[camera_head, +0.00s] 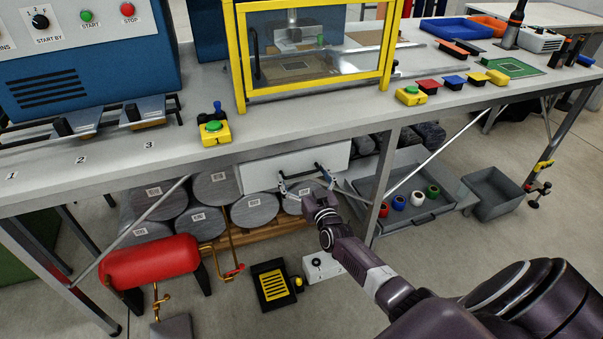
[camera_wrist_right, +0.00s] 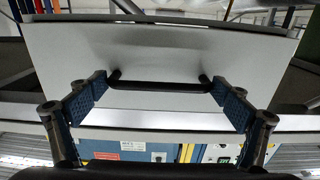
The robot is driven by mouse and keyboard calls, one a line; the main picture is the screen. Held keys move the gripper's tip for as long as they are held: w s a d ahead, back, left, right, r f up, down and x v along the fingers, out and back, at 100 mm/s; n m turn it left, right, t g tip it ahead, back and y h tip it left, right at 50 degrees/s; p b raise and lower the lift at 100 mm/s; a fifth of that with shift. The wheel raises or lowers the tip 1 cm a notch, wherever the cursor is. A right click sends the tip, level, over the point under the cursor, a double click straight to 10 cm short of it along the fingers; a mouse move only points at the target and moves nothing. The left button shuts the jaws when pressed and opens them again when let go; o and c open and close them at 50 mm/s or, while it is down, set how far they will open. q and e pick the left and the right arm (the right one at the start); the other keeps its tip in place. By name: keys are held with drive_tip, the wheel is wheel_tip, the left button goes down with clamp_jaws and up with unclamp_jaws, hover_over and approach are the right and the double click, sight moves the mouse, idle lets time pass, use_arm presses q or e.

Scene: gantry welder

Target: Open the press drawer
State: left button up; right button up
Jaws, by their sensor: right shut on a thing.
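The press drawer has a white front (camera_head: 262,171) under the workbench, below the yellow-framed press (camera_head: 241,56). Its black bar handle (camera_head: 319,168) is on the front and also spans the middle of the right wrist view (camera_wrist_right: 160,87). My right gripper (camera_head: 304,184) is at the handle. In the right wrist view its blue-padded fingers (camera_wrist_right: 165,97) stand at the two ends of the handle, shut on it. The white front fills the upper part of that view. How far the drawer stands out cannot be told. My left gripper is not in view.
Several grey cylinders (camera_head: 212,187) lie under the bench beside the drawer. A grey tray with colored rolls (camera_head: 446,211) is to the right, behind a table leg (camera_head: 383,180). A red tank (camera_head: 150,262), a black-yellow pedal (camera_head: 272,285) and a white box (camera_head: 322,266) stand low down.

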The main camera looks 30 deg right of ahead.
drive_tip(key=p+v, duration=1)
drive_tip(key=v, duration=1.5)
drive_tip(key=shift+s, duration=0.45)
drive_tip(key=shift+d, duration=0.1)
drive_tip(key=o, duration=1.4)
drive_tip(key=v, duration=1.2)
drive_tip(key=shift+f, duration=0.1)
drive_tip(key=shift+d, duration=0.1)
